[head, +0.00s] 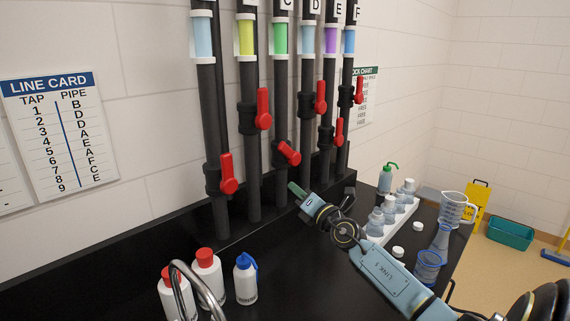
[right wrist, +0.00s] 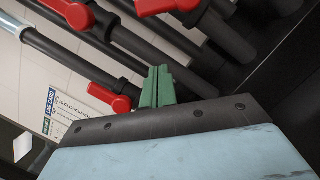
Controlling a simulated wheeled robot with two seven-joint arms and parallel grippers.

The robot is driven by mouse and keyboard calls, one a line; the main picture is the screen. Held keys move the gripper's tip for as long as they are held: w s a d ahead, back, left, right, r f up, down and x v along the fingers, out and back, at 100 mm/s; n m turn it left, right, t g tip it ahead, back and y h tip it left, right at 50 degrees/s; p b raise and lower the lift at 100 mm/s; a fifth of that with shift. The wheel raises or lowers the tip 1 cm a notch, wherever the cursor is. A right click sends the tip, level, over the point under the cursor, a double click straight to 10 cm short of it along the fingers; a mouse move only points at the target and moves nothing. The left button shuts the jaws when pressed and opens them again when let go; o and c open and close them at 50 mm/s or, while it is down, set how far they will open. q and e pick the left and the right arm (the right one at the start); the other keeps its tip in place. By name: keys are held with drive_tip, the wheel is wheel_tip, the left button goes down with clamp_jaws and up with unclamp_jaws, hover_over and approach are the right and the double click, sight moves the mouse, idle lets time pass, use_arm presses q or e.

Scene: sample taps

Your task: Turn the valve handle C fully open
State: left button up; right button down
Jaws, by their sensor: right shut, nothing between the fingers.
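Valve handle C (head: 288,153) is a red lever on the black pipe (head: 281,100) with a green band, under the label C. The lever slants down to the right, between along the pipe and across it. My right gripper (head: 294,188) has its green fingers shut and empty, just below handle C and apart from it in the head view. The shut fingers also show in the right wrist view (right wrist: 157,87), among several pipes and red handles; I cannot tell which handle there is C. My left gripper is not in view.
Neighbouring pipes carry red handles close by, such as one at left (head: 228,174) and one at right (head: 338,132). White bottles (head: 207,272) and a curved metal tap (head: 190,280) stand in front. A bottle rack (head: 398,222) and measuring jug (head: 455,208) stand right on the black counter.

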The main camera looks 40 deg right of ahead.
sight(289, 153)
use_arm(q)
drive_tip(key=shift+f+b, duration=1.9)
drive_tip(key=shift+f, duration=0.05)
use_arm(e)
drive_tip(key=w+d+r, duration=0.3)
drive_tip(key=w+r, duration=0.1)
drive_tip(key=w, duration=0.5)
drive_tip(key=shift+d+r, duration=0.2)
drive_tip(key=shift+d, duration=0.1)
